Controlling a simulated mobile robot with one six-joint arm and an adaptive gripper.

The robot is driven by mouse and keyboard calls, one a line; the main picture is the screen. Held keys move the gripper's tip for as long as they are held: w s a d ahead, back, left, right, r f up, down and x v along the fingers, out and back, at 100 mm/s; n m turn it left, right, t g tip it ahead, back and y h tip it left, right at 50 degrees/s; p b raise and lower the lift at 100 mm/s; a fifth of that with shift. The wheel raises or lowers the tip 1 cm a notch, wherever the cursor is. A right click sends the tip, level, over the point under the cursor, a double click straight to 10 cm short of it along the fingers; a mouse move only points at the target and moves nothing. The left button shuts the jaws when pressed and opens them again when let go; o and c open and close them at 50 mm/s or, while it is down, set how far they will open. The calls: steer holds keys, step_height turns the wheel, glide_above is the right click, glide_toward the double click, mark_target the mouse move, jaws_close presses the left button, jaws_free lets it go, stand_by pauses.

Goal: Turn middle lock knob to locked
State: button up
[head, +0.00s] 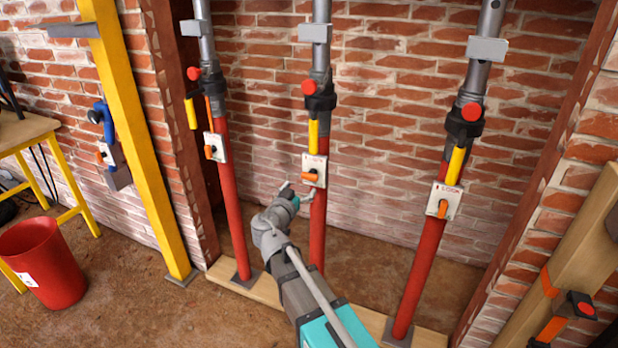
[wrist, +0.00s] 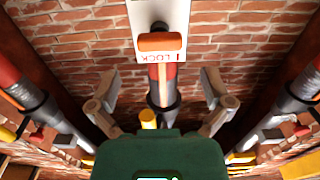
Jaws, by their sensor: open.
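The middle lock knob (head: 310,176) is an orange handle on a white plate on the middle red prop (head: 318,235). In the wrist view the knob (wrist: 160,42) lies crosswise, just above upside-down "LOCK" lettering on its plate (wrist: 143,18). My gripper (head: 296,190) is just in front of and slightly below the plate. In the wrist view my gripper (wrist: 158,82) has its two fingers spread wide and nothing between them is held. The knob is straight ahead of the fingertips, and I see no contact.
The left prop (head: 229,195) and right prop (head: 421,270) flank the middle one, each with its own orange knob. A yellow post (head: 140,130), a red bucket (head: 42,262) and a brick wall (head: 390,140) surround the area. Bare floor lies at lower left.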

mark_target(308, 178)
steer(key=shift+x, duration=3.3)
steer(key=c, duration=1)
steer(key=shift+c, duration=0.2)
